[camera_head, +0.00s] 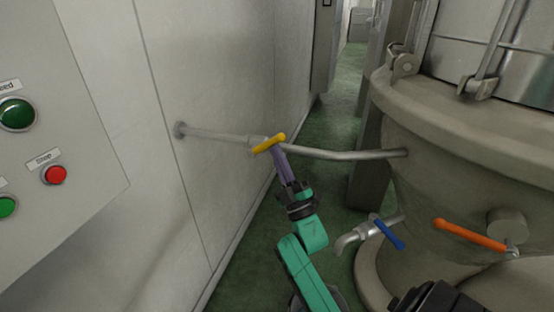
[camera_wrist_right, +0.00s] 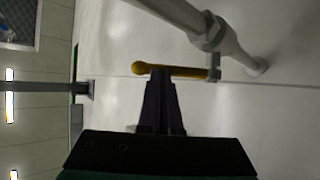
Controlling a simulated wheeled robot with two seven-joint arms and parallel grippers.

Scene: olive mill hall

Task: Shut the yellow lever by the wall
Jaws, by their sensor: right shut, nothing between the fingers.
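The yellow lever (camera_head: 270,143) sits on a valve in a grey pipe (camera_head: 335,154) that runs from the wall to the large vessel. It lies slantwise across the pipe. In the right wrist view the yellow lever (camera_wrist_right: 190,72) reaches from the valve (camera_wrist_right: 212,45) to a rounded free end at the left. My right gripper (camera_head: 277,152) is shut and empty, its fingertips at the lever. In the wrist view the fingertips (camera_wrist_right: 161,74) overlap the lever's lower edge near the free end; I cannot tell whether they touch. My left gripper is not in view.
A control panel (camera_head: 75,120) with green and red buttons is on the left wall. The large vessel (camera_head: 430,150) stands at right, with an orange lever (camera_head: 469,234) and a blue-handled tap (camera_head: 388,234). Green floor (camera_head: 343,100) is clear between wall and vessel.

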